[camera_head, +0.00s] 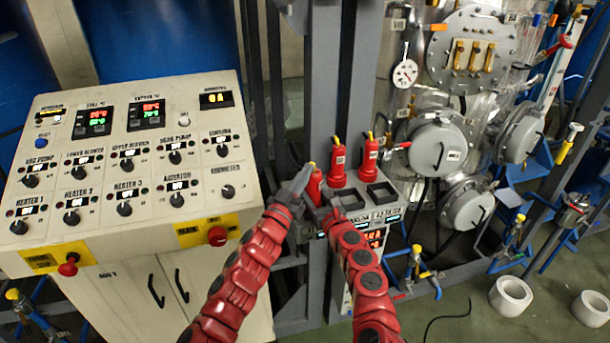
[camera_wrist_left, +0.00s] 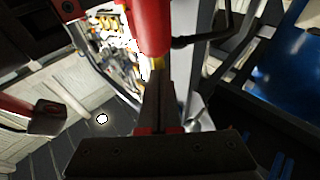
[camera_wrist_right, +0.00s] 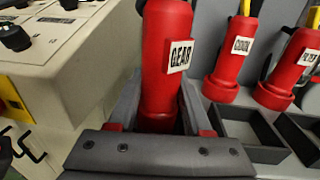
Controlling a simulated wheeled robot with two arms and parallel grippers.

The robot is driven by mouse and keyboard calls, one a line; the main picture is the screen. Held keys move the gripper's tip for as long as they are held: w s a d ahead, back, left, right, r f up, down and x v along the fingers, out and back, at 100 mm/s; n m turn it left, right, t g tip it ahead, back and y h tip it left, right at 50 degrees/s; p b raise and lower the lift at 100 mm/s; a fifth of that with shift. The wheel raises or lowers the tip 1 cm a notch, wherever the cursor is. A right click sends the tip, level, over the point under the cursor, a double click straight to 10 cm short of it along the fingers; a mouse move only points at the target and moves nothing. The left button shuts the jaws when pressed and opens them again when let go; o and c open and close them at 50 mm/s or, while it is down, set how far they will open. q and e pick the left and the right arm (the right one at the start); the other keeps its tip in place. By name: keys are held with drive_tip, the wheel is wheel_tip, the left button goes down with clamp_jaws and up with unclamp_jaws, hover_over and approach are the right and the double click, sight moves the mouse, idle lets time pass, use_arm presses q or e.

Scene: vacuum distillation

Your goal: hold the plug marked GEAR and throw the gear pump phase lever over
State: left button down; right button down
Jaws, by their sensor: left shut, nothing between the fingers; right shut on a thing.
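The red GEAR plug (camera_wrist_right: 168,60) stands roughly upright between the fingers of my right gripper (camera_wrist_right: 158,112), which is shut on it. In the head view this plug (camera_head: 315,189) is partly hidden by my grippers (camera_head: 328,208). My left gripper (camera_head: 305,177) is shut and empty, with its tips beside the top of the plug. In the left wrist view my left fingers (camera_wrist_left: 160,78) lie close to a red plug body (camera_wrist_left: 152,25) and its yellow end. I cannot tell whether they touch it. I cannot make out the phase lever for certain.
Two more red plugs, one marked COOL (camera_wrist_right: 232,50) and another (camera_wrist_right: 290,70), stand beside the GEAR plug. Open dark sockets (camera_wrist_right: 248,132) lie in front of them. The control console (camera_head: 130,215) is close on the left. Flanged vessels (camera_head: 440,145) stand at right.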

use_arm(q)
drive_tip(key=shift+w+r, duration=0.1)
drive_tip(key=shift+r, duration=0.1)
drive_tip(key=shift+w+d+r, duration=0.45)
drive_tip(key=shift+w+r, duration=0.2)
drive_tip(key=shift+r, duration=0.1)
drive_tip(key=shift+w, duration=0.15)
idle(0.6)
drive_tip(key=s+a+r, duration=0.1)
drive_tip(key=s+a, duration=0.5)
drive_tip(key=s, duration=0.6)
drive_tip(key=shift+s+a+r, duration=0.15)
drive_tip(key=shift+s+r, duration=0.05)
drive_tip(key=shift+r, duration=0.15)
idle(0.3)
